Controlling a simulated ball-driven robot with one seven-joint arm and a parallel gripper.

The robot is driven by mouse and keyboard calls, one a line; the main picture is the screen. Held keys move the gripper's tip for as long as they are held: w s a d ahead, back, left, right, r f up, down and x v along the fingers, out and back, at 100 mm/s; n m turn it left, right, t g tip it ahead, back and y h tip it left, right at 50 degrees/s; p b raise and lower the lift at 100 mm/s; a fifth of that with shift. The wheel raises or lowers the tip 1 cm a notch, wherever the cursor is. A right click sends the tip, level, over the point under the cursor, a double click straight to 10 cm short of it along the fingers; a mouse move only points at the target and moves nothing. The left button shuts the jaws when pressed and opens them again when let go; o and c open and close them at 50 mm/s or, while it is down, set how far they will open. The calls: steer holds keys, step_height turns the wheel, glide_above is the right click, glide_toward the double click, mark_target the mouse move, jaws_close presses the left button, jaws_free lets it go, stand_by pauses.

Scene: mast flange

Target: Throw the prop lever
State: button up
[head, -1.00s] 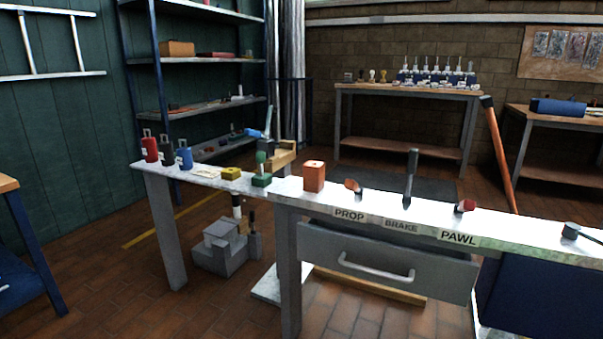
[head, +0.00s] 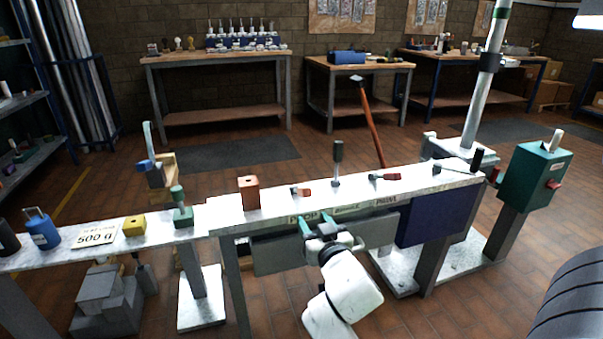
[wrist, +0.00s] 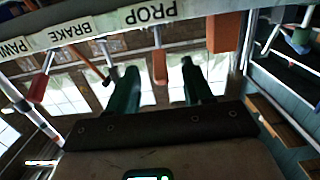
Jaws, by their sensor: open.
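The prop lever (head: 301,192) has a short orange-red handle and lies low on the bench top behind the PROP label (head: 303,219). In the wrist view the orange-red prop lever handle (wrist: 160,66) shows between my finger tips, with gaps on both sides. My gripper (head: 315,228) has green fingers and is open and empty at the bench's front edge, just in front of the PROP label. It also shows in the wrist view (wrist: 160,85). The brake lever (head: 337,163) stands upright with a dark handle. The pawl lever (head: 385,177) has a red handle and lies low.
An orange block (head: 249,193) stands left of the prop lever. A green-topped piece (head: 181,208) and a yellow block (head: 134,226) are further left. A grey drawer (head: 280,254) is under the bench top. A green box (head: 536,176) on a post stands at right.

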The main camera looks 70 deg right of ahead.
mark_target(302, 189)
steer(key=shift+h, duration=0.5)
steer(key=w+d+r, duration=0.1)
steer(key=w+d, duration=0.1)
steer(key=d, duration=0.1)
steer(key=w+d, duration=0.2)
steer(key=d, duration=0.1)
steer(key=w+d+r, duration=0.1)
steer(key=w+d, duration=0.2)
steer(key=shift+r, duration=0.3)
steer(key=shift+c, duration=0.4)
jaws_close()
